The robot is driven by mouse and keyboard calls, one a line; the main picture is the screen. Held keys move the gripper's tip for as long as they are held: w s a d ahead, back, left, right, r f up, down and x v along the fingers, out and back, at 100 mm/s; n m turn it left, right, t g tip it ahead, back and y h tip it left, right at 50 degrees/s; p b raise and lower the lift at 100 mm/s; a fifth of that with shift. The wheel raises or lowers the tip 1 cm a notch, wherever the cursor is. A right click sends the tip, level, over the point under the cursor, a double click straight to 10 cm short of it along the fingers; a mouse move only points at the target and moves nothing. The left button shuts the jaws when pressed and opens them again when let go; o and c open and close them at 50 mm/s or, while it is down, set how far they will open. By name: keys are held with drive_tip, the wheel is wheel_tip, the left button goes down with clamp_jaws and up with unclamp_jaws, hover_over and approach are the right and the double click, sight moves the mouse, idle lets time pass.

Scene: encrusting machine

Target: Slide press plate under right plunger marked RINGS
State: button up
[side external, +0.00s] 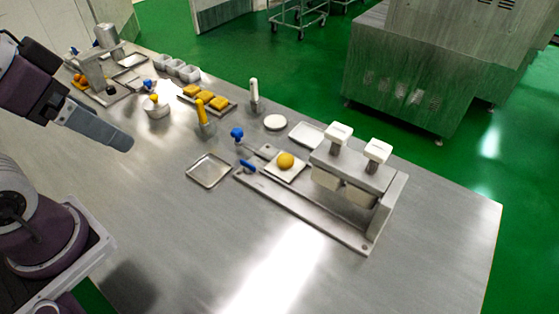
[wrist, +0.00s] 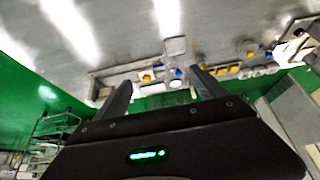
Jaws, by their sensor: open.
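The press plate (side external: 272,174) is a pale square plate on the metal rails of the press machine, with a yellow ball (side external: 285,160) on it. Its ball also shows, small, in the wrist view (wrist: 147,78). Two plungers with white handles stand at the machine's right end: one farther left (side external: 338,133) and the right one (side external: 377,151). No RINGS marking is readable. The plate is left of both plungers, not beneath them. My gripper (side external: 126,143) is above the table at the left, well apart from the plate; the wrist view shows its two fingers (wrist: 163,88) spread and empty.
A blue knob (side external: 247,166) is at the rails' left end, with another blue knob (side external: 237,133) behind. An empty metal tray (side external: 208,184) lies left of the machine. Yellow-topped (side external: 202,118) and white-topped posts (side external: 254,95) stand behind. The front table area is clear.

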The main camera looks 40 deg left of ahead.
drive_tip(key=shift+c, duration=0.2)
drive_tip(key=shift+w+r, duration=0.1)
drive_tip(key=shift+w, duration=0.1)
drive_tip(key=c, duration=0.4)
drive_tip(key=shift+m+g, duration=0.4)
drive_tip(key=shift+g, duration=0.3)
drive_tip(key=w, duration=0.2)
drive_tip(key=w+r, duration=0.1)
drive_tip(key=w, duration=0.4)
drive_tip(key=shift+w+a+r, duration=0.1)
drive_tip(key=shift+a+r, duration=0.05)
drive_tip(key=shift+a, duration=0.15)
drive_tip(key=shift+c, duration=1.3)
drive_tip(key=m+g, duration=0.3)
drive_tip(key=g, duration=0.1)
hover_over(238, 130)
drive_tip(key=f, duration=1.8)
drive_tip(key=shift+s, duration=0.2)
drive_tip(key=f, duration=0.8)
drive_tip(key=shift+w+f, duration=0.25)
clamp_jaws()
drive_tip(key=shift+r, duration=0.1)
